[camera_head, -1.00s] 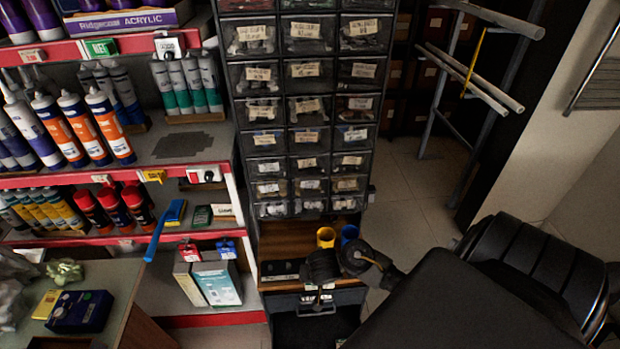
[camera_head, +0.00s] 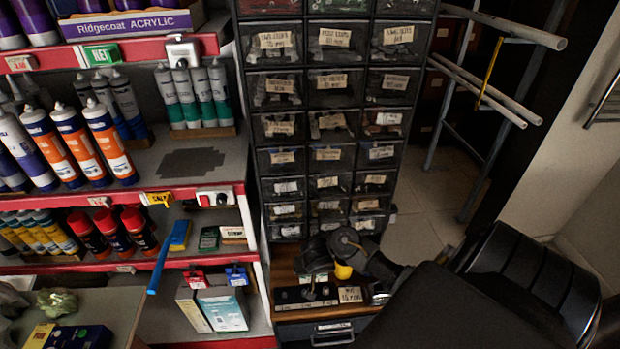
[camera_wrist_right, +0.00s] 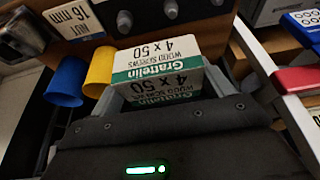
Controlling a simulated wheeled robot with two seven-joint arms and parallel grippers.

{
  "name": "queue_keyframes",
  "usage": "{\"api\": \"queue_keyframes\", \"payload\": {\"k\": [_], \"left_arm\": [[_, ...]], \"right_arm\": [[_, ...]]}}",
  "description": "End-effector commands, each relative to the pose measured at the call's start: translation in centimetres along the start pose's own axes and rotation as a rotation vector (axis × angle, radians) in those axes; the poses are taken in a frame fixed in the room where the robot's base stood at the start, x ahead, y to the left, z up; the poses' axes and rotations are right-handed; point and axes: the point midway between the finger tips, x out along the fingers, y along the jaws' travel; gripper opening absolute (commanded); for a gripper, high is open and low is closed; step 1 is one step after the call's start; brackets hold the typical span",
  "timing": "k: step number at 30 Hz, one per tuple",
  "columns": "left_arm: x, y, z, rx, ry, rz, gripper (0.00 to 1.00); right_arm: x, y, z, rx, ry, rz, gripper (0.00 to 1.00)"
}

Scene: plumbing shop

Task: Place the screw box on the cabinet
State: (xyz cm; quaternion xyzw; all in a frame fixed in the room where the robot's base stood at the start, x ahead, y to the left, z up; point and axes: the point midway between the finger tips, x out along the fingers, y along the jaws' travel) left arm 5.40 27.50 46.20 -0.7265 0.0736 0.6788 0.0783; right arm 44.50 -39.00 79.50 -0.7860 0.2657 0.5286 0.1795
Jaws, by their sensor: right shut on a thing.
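My right gripper (camera_head: 315,272) is shut on the screw box, a white and green carton. In the right wrist view the screw box (camera_wrist_right: 158,72) shows large "4 x 50" wood screw print between the two fingers (camera_wrist_right: 165,95). In the head view only a small pale part of the box (camera_head: 314,279) shows below the dark gripper. The gripper is over the wooden top of the cabinet (camera_head: 283,268), in front of the tall drawer stack. I cannot tell whether the box touches the cabinet top. My left gripper is not in view.
A yellow cup (camera_head: 343,271) stands on the cabinet top close to my gripper; a blue cup (camera_wrist_right: 66,82) is beside it. A black labelled strip (camera_head: 292,296) lies along the front.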

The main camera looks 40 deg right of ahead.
Motion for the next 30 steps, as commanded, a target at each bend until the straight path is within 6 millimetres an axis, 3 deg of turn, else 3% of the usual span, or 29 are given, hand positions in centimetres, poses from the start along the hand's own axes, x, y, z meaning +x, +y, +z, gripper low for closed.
{"api": "queue_keyframes", "payload": {"k": [1,3,8,20,24,30], "left_arm": [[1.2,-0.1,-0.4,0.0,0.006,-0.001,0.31],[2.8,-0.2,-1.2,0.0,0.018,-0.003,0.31],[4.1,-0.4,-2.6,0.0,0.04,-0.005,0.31],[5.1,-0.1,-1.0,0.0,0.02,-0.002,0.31],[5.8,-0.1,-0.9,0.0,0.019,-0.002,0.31],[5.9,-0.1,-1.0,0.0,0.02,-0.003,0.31]], "right_arm": [[1.5,-0.2,-1.1,0.002,0.005,0.003,0.46],[3.7,-0.4,-1.2,-0.002,0.003,0.002,0.46],[6.3,-0.8,-2.2,-0.001,0.003,0.001,0.46],[8.5,-1.2,-3.0,-0.002,0.003,0.0,0.46],[10.3,-1.2,-2.1,-0.004,0.001,0.0,0.46],[10.9,-1.2,-1.9,-0.001,0.002,-0.002,0.46]]}}
